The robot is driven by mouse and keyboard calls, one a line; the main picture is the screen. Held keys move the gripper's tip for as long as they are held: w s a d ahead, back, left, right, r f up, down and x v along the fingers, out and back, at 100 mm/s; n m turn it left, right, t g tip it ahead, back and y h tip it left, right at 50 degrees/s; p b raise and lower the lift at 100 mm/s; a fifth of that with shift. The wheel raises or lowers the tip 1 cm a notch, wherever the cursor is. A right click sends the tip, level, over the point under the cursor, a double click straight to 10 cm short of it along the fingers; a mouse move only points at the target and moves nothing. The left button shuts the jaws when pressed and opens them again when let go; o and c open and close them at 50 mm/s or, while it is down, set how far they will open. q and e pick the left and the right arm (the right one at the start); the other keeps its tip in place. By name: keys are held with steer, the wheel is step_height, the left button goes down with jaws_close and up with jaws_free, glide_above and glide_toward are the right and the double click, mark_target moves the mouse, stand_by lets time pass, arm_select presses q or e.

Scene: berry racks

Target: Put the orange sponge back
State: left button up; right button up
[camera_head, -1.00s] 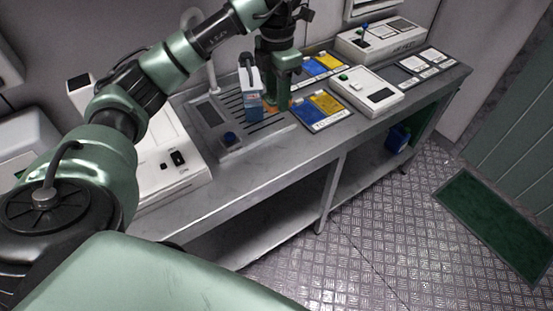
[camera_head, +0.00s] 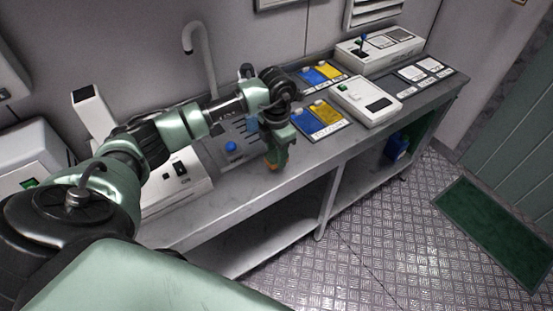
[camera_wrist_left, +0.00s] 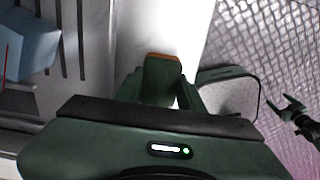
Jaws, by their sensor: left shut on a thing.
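My left gripper (camera_head: 270,163) is shut on the orange sponge (camera_head: 271,167) and holds it near the front edge of the steel counter. Only a small part of the sponge shows below the fingers in the head view. In the left wrist view the sponge's orange edge (camera_wrist_left: 163,57) shows between the fingertips, over the pale counter. My right gripper (camera_wrist_left: 279,103) appears at the right edge of the left wrist view, over the floor, with its fingers apart and empty. It is not in the head view.
Blue-and-yellow mats (camera_head: 321,117) and a white device (camera_head: 366,101) stand to the right. The counter's front strip (camera_head: 318,159) is clear. A blue container (camera_head: 397,146) sits on the lower shelf.

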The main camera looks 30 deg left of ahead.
mark_target(276, 155)
arm_select(q)
step_height(276, 155, down, 3)
steer(key=shift+r, duration=0.2)
steer(key=shift+f, duration=0.3)
steer(key=o, duration=1.2)
steer(key=shift+r, duration=0.1)
